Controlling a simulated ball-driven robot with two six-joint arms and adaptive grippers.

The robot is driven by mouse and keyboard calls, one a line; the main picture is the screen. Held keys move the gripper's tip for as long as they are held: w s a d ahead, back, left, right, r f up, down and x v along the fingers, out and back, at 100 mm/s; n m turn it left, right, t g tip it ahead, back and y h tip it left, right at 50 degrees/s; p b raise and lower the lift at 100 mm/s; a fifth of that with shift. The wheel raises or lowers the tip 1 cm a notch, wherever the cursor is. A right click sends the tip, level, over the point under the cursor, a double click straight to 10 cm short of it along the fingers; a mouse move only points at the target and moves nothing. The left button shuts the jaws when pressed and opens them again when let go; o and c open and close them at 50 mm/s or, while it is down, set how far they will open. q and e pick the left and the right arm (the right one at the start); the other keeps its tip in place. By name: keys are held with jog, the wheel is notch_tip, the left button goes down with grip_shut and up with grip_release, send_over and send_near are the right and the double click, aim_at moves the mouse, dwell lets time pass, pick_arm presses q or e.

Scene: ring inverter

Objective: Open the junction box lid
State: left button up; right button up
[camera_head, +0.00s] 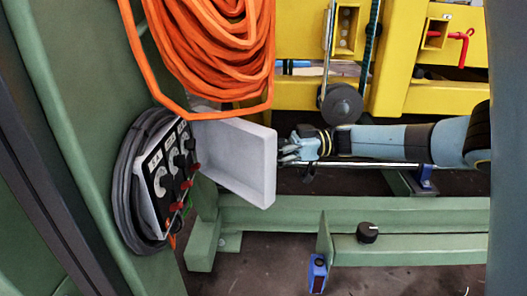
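The junction box (160,183) is on the green post at the left. Its dark front panel shows dials, knobs and red parts. The light grey lid (236,158) stands swung out to the right of the panel, so the panel is exposed. My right gripper (286,153) comes in from the right and is close beside the lid's outer edge. Its fingers are small and dark, so I cannot tell whether they touch the lid or how far apart they are. My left gripper is out of view.
A coil of orange cable (215,45) hangs just above the lid. Grey cable (125,190) loops around the box. A yellow frame (400,70) with a dark wheel (341,103) stands behind my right arm. Green beams (380,213) run below it.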

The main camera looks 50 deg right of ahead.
jog(key=o, duration=0.3)
jog(key=shift+w+a+r, duration=0.2)
jog(key=shift+w+r, duration=0.1)
jog(key=shift+w, duration=0.1)
